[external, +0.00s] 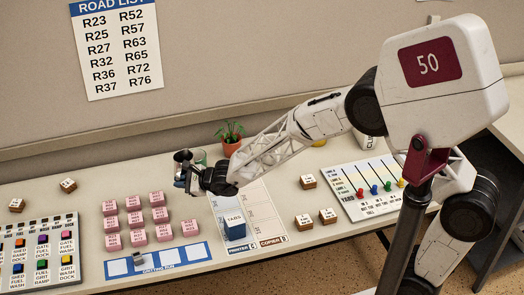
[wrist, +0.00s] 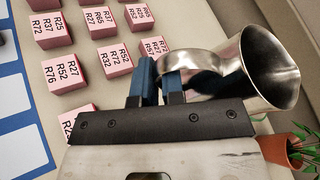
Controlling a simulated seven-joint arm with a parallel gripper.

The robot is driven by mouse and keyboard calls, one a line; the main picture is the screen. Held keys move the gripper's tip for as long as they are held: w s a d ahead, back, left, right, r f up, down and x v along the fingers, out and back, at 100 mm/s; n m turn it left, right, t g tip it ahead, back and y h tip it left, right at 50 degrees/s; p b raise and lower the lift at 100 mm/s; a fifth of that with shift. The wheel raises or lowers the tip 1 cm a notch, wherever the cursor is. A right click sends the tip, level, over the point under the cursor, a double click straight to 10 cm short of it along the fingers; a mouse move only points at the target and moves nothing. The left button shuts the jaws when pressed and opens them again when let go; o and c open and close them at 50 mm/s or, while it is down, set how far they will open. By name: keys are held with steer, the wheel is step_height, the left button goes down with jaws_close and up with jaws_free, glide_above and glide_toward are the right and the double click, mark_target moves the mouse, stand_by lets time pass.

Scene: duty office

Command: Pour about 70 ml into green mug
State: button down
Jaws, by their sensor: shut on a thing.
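A shiny metal jug (wrist: 232,72) is held by its handle between the blue fingers of my gripper (wrist: 160,84) in the wrist view. Its wide mouth points to the right of that picture, and I cannot make out any liquid in it. In the external view my gripper (external: 181,181) is above the desk, left of the plant, with the jug (external: 183,157) small and dark at its end. The green mug (external: 200,156) shows just behind the gripper, mostly hidden. I cannot tell the jug's exact tilt or whether it is over the mug.
A potted plant (external: 231,139) stands close to the right of the mug. Several pink labelled blocks (external: 135,218) lie to the left. A blue box (external: 234,226) stands on a printed sheet in front. A button panel (external: 40,250) and a lever board (external: 372,188) flank the area.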

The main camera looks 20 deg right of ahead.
mark_target(185, 155)
step_height(185, 155, down, 8)
steer(key=shift+r, duration=0.15)
steer(key=shift+w+r, duration=0.1)
steer(key=shift+r, duration=0.05)
stand_by(0.3)
steer(key=shift+w+d+r+m+g, duration=0.15)
steer(key=shift+w+r+m+g, duration=0.15)
steer(key=shift+r+m, duration=0.2)
steer(key=shift+w+d+r+m+g, duration=0.15)
steer(key=shift+w+r+m+g, duration=0.2)
steer(key=shift+r, duration=0.2)
steer(key=w+r+m, duration=0.1)
steer(key=r, duration=0.1)
steer(key=w+d+r+m+g, duration=0.1)
steer(key=r, duration=0.2)
steer(key=w+d+r+m+g+y, duration=0.1)
steer(key=r, duration=0.2)
steer(key=shift+w+m, duration=0.35)
steer(key=shift+w, duration=0.05)
steer(key=shift+w+d+m+y, duration=0.1)
steer(key=shift+w+m+y, duration=0.2)
steer(key=shift+m, duration=0.1)
steer(key=shift+w+d+r+m+g+y, duration=0.15)
steer(key=shift+w+r+m+g, duration=0.1)
steer(key=shift+r+m+g, duration=0.15)
steer(key=shift+w+d+r+m+g+y, duration=0.15)
steer(key=shift+w+r+m+g, duration=0.1)
steer(key=shift+r+m, duration=0.2)
steer(key=shift+w+m, duration=0.25)
steer(key=shift+m, duration=0.1)
